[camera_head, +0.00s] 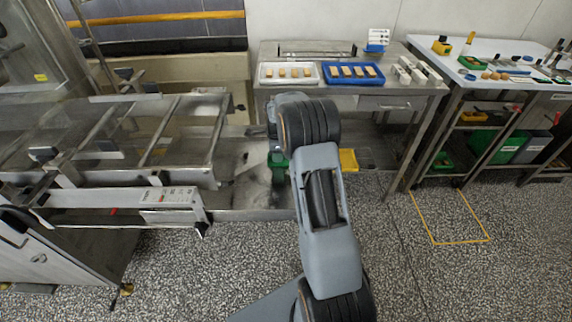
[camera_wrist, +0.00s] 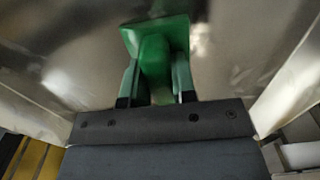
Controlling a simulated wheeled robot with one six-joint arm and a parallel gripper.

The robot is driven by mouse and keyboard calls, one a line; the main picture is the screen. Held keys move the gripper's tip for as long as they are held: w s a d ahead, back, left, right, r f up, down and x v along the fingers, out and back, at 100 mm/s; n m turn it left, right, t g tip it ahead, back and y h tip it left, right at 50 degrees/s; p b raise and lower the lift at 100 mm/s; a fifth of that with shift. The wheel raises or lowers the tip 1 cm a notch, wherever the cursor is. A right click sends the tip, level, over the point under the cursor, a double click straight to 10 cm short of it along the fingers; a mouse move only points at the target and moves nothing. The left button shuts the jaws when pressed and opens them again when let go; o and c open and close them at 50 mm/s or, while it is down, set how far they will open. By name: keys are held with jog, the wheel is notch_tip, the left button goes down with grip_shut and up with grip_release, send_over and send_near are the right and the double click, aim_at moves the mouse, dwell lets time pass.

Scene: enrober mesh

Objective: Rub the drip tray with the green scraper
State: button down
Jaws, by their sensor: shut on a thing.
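The green scraper (camera_wrist: 158,42) is between the two fingers of my gripper (camera_wrist: 157,82) in the wrist view, and they are shut on its handle. Its broad end faces the shiny metal of the drip tray (camera_wrist: 235,50). In the head view the scraper (camera_head: 278,167) shows as a small green shape just left of my arm, over the tray (camera_head: 238,195). The tray is bare metal with darker patches. I cannot tell whether the scraper touches it. My arm hides the gripper's fingers and part of the tray's right side in the head view.
The metal machine frame (camera_head: 180,130) borders the tray on the left. Behind stands a steel table (camera_head: 395,98) with a white tray (camera_head: 262,80) and a blue tray (camera_head: 328,82) of light brown bars. A yellow piece (camera_head: 348,160) lies right of my arm.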

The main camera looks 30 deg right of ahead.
notch_tip(320, 180, up, 3)
jog(key=shift+s+a+r+p, duration=0.15)
jog(key=shift+p, duration=0.4)
jog(key=shift+r+p, duration=0.55)
jog(key=shift+r, duration=0.15)
jog(key=shift+r+p, duration=1.3)
jog(key=shift+r, duration=0.5)
